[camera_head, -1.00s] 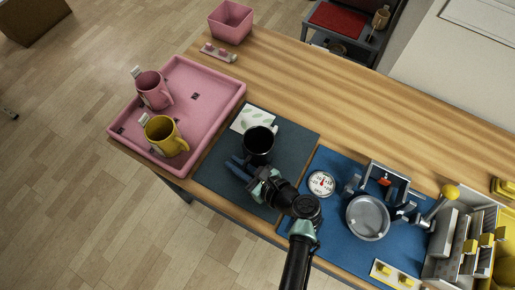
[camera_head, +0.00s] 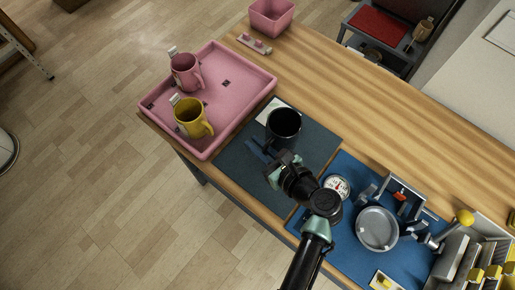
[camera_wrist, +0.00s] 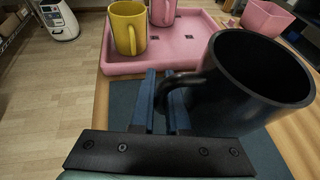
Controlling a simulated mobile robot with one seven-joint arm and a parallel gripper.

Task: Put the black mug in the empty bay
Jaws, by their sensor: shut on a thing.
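The black mug (camera_head: 284,124) is upright over the dark mat (camera_head: 240,171), just right of the pink tray (camera_head: 262,84). My gripper (camera_head: 264,152) is shut on the mug's handle from the front left. In the wrist view, the blue fingers (camera_wrist: 164,78) sit at the handle beside the mug's body (camera_wrist: 236,95). A gap under the mug is not clearly visible. The tray holds a pink mug (camera_head: 184,72) at the back left and a yellow mug (camera_head: 189,118) in front of it. The tray's right side is bare, with a small dark mark (camera_head: 227,83).
A patterned card (camera_head: 268,110) lies partly hidden behind the black mug. A round dial (camera_head: 337,187) and a press with a round plate (camera_head: 377,229) stand on the blue mat to the right. A pink bin (camera_head: 271,16) is at the back. The wooden table behind the mat is clear.

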